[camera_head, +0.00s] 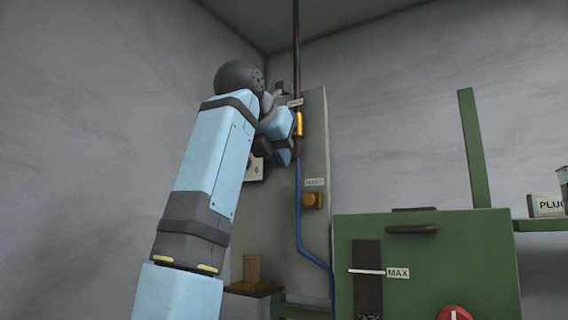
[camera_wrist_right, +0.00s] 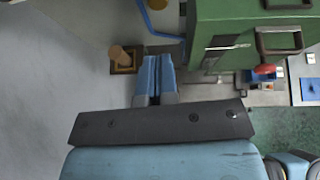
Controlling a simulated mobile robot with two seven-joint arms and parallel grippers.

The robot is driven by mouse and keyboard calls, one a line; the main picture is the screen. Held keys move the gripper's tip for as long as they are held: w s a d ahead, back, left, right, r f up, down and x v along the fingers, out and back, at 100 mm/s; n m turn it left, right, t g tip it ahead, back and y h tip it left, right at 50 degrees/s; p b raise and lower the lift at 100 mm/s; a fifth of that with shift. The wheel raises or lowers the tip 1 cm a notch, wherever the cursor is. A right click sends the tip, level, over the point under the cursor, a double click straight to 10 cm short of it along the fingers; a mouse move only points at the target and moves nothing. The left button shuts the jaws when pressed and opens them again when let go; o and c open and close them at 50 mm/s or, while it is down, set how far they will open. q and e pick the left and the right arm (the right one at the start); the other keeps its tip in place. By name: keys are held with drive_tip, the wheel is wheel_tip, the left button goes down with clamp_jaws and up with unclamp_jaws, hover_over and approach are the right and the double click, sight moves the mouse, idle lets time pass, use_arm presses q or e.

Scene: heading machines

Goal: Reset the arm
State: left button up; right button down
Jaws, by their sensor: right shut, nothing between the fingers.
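My right arm rises from the bottom of the head view, light blue with dark grey joints. Its gripper (camera_head: 283,157) is high in front of the wall panel, partly hidden behind the arm. In the right wrist view the two blue fingers of the gripper (camera_wrist_right: 155,62) are together with nothing between them. They are apart from the wooden post and the green machine.
A grey panel (camera_head: 314,235) carries an orange lever (camera_head: 299,124), a yellow-brown knob (camera_head: 312,200) and a blue hose (camera_head: 299,215). A wooden post (camera_head: 252,268) stands below. The green machine (camera_head: 470,250) fills the lower right.

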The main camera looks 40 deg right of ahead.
drive_tip(key=shift+w+d+f, duration=0.1)
drive_tip(key=shift+w+d, duration=0.05)
drive_tip(key=shift+d, duration=0.05)
